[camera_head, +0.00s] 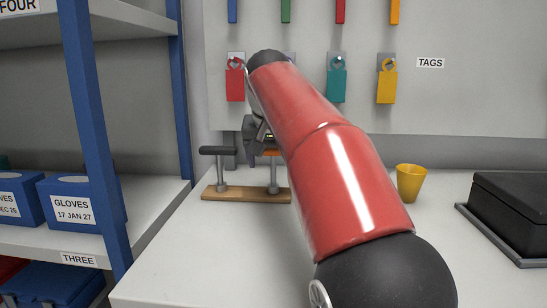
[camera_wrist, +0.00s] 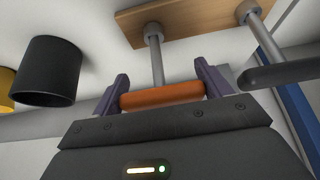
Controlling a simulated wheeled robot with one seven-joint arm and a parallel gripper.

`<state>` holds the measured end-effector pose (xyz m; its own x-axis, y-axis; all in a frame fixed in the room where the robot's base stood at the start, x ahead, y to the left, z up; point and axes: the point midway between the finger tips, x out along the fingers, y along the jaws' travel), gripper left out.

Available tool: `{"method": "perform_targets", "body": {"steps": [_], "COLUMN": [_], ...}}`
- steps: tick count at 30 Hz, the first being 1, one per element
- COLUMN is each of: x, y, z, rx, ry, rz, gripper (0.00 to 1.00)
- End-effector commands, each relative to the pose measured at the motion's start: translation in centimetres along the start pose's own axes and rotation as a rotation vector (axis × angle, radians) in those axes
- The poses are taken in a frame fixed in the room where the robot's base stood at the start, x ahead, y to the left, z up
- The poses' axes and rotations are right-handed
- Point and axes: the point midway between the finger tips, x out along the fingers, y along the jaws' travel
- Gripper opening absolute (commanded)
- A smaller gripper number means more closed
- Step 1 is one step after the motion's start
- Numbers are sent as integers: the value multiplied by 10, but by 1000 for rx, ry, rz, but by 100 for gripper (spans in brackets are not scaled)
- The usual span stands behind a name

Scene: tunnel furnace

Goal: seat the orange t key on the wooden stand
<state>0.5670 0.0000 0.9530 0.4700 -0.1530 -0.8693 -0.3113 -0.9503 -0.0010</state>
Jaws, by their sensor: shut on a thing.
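The wooden stand (camera_head: 245,195) is a flat board on the white counter with two grey collars; the wrist view shows its board (camera_wrist: 190,18) too. The orange t key (camera_head: 271,153) is upright over the right collar, and its shaft's lower end meets that collar; how deep it sits I cannot tell. My gripper (camera_head: 262,142) is shut on its orange handle, which lies between the two fingers in the wrist view (camera_wrist: 162,96). A black-handled t key (camera_head: 218,151) stands upright in the left collar, beside my gripper.
A yellow cup (camera_head: 411,182) and a black case (camera_head: 515,210) stand to the right. A black cup (camera_wrist: 48,71) shows in the wrist view. Blue-posted shelving (camera_head: 100,130) is at the left. Coloured tags (camera_head: 336,85) hang on the back wall. The front counter is clear.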

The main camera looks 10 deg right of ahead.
Motion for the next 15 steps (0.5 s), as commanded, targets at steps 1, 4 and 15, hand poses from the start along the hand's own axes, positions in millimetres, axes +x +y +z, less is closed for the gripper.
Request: {"method": "perform_targets", "body": {"steps": [1, 4, 15], "x": [0, 0, 0], "y": [0, 0, 0], "z": [0, 0, 0], "rx": [0, 1, 1], "ry": [1, 1, 1], "rz": [0, 0, 0], "gripper": [53, 53, 100]}}
